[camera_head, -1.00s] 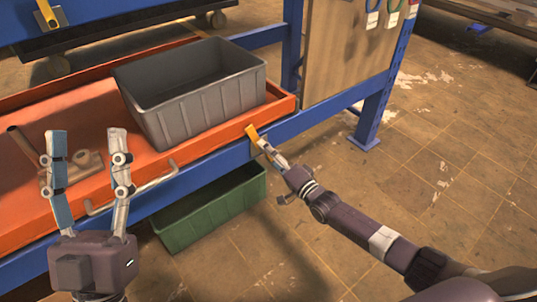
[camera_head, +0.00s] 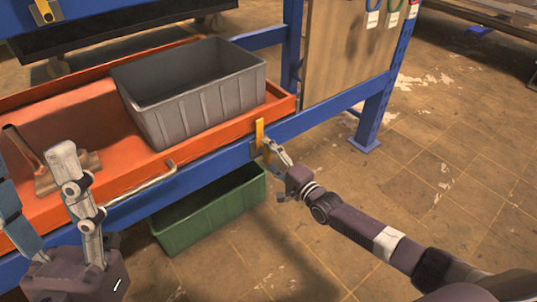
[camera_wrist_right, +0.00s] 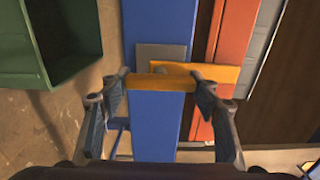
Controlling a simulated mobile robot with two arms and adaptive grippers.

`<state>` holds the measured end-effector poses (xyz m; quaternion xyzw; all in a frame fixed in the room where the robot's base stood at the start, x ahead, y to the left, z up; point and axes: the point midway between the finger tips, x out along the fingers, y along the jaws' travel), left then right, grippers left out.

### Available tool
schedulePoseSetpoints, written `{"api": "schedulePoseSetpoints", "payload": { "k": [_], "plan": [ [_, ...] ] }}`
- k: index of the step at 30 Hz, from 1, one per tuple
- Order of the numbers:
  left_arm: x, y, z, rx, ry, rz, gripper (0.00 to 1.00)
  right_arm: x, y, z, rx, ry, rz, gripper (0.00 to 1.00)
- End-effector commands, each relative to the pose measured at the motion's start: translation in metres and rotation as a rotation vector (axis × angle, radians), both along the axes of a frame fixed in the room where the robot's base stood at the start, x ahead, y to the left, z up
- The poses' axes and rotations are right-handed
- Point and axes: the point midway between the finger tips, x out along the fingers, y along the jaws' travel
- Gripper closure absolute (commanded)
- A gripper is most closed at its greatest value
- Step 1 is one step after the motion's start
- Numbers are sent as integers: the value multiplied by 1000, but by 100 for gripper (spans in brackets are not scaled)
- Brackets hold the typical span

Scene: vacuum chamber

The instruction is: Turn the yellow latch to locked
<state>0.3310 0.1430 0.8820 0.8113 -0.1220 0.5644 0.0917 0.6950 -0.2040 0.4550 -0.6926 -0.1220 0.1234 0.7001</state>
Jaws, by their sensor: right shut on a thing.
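The yellow latch (camera_head: 259,130) is on the blue front rail, just below the orange tray's right corner. Its bar stands nearly upright in the head view. My right gripper (camera_head: 268,148) is shut on the latch from the front right. In the right wrist view, the latch (camera_wrist_right: 217,72) reaches right past the finger, and its near part lies between the fingertips of my right gripper (camera_wrist_right: 160,82). The fingers hide some of the latch. My left gripper (camera_head: 32,160) is open and empty at the lower left, partly cut off by the frame edge.
A grey bin (camera_head: 200,108) stands on the orange tray (camera_head: 95,120). A metal handle (camera_head: 150,184) sticks out along the tray's front. A green bin (camera_head: 212,210) is below the blue rail (camera_head: 200,172). The floor at the right is clear around my arm.

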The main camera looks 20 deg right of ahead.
Motion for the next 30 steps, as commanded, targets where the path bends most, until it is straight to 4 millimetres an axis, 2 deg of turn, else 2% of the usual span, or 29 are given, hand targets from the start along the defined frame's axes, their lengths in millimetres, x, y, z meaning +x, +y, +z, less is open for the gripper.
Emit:
{"api": "schedulePoseSetpoints", "payload": {
  "k": [5,6,10,22,26,30],
  "plan": [
    [0,0,0,0,0,0,48,0,0,-1,11,5,-2,87],
    [0,0,0,0,0,0,48,0,0,-1,11,5,-2,40],
    [0,0,0,0,1,0,48,0,0,-1,8,4,-2,26],
    [0,0,0,-1,2,-1,48,-6,-2,-1,6,2,-1,25],
    [0,0,0,-1,1,-1,48,-23,-8,-2,3,5,0,25],
    [0,0,0,-1,1,0,48,-50,-18,-2,4,6,-1,25]
  ]
}}
